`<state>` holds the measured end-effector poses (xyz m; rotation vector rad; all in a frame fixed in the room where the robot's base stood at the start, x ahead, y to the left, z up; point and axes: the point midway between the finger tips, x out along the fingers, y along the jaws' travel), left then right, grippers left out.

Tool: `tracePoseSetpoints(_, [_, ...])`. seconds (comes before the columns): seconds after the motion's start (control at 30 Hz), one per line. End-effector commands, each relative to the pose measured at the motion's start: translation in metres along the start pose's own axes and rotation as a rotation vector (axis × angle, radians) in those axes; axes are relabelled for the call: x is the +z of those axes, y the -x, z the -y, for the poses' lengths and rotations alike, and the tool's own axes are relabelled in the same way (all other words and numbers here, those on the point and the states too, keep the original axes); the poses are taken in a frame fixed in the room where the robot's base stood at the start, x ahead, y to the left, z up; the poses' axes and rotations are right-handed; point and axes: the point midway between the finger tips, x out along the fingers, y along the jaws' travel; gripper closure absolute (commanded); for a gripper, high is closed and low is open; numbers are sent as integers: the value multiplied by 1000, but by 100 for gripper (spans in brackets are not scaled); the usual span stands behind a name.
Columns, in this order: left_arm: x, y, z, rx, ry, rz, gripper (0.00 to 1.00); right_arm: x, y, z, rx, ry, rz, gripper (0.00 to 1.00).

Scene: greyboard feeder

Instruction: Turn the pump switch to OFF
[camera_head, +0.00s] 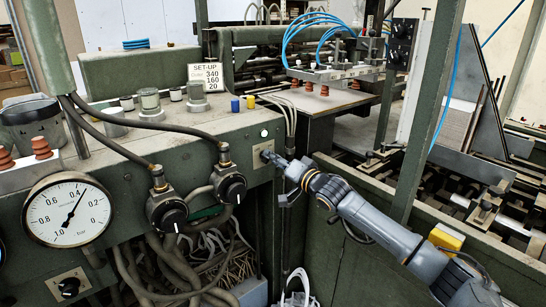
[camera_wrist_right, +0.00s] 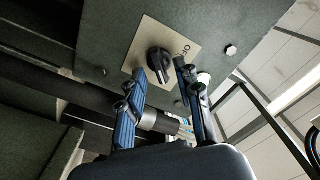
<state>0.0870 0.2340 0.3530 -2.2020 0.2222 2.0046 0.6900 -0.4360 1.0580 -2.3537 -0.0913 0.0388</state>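The pump switch is a black rotary knob (camera_wrist_right: 158,61) on a beige plate (camera_wrist_right: 133,62) lettered OFF, seen in the wrist view. In the head view the plate (camera_head: 261,148) is at the right end of the green panel, with the knob mostly hidden by my gripper. My right gripper (camera_wrist_right: 161,70) is open. Its two fingers are spread to either side of the knob, with the tips close to it; I cannot tell whether they touch. In the head view the right gripper (camera_head: 270,157) reaches the panel from the right. My left gripper is not in view.
The green panel (camera_head: 130,195) also carries two black regulator knobs (camera_head: 233,189) with hoses, a pressure gauge (camera_head: 67,210) and another knob (camera_head: 69,287) at lower left. A green post (camera_head: 427,110) stands behind my right arm. Loose cables (camera_head: 190,270) hang below the panel.

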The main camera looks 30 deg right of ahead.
Motion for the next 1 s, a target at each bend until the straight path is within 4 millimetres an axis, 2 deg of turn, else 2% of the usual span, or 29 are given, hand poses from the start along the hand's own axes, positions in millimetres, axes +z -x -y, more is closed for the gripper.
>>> tracePoseSetpoints(0.17, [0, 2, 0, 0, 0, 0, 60, 0, -10, 1, -1, 0, -1, 66])
tracePoseSetpoints(0.47, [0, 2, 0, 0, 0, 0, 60, 0, -11, 0, -1, 1, 0, 66])
tracePoseSetpoints(0.5, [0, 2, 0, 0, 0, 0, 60, 0, -11, 0, -1, 1, 0, 70])
tracePoseSetpoints(0.63, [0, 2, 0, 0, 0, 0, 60, 0, -11, 0, 0, 1, 0, 97])
tracePoseSetpoints(0.67, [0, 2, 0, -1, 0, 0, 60, 0, -11, 0, 0, 1, 0, 100])
tracePoseSetpoints(1.0, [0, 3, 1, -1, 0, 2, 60, 0, -11, 1, -1, 14, 0, 100])
